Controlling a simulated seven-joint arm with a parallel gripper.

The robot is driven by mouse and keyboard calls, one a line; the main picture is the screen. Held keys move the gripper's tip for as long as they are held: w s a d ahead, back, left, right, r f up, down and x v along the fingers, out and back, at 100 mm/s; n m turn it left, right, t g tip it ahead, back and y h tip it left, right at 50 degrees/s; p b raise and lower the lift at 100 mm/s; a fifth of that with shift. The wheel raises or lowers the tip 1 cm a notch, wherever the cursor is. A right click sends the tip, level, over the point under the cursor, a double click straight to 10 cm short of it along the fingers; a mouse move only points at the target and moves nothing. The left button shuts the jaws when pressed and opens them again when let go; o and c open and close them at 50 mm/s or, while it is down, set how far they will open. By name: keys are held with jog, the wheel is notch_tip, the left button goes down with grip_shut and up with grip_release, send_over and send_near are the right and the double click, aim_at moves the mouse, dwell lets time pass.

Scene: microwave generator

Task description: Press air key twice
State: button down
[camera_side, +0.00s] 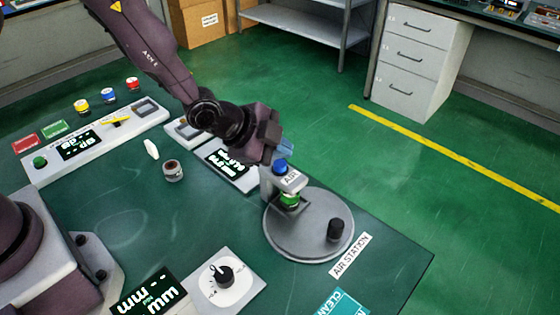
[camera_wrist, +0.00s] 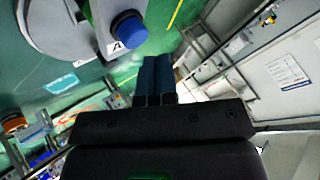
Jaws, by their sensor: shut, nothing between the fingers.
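The air key is a blue round button (camera_side: 280,167) on top of a small grey post labelled "AIR" (camera_side: 291,181). The post stands on the round grey air station base (camera_side: 283,243), with a green part under its head. My gripper (camera_side: 284,150) is shut and empty, just above and behind the blue key in the side view. Whether it touches the key cannot be told there. In the wrist view the blue key (camera_wrist: 129,29) lies left of my shut blue fingertips (camera_wrist: 157,62), with a visible gap between them in the picture.
A black knob (camera_side: 335,230) stands on the round base. A display panel (camera_side: 232,164) lies behind my gripper. A dial box (camera_side: 225,276) and a small grey cylinder (camera_side: 173,171) are on the green table. The table's right edge is close to the base.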

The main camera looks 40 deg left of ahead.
aim_at(280, 165)
jog(key=shift+f, duration=0.15)
jog(key=shift+f, duration=0.3)
jog(key=shift+f, duration=0.55)
dwell(0.8)
jog(key=shift+r, duration=0.95)
jog(key=shift+r, duration=2.55)
dwell(0.5)
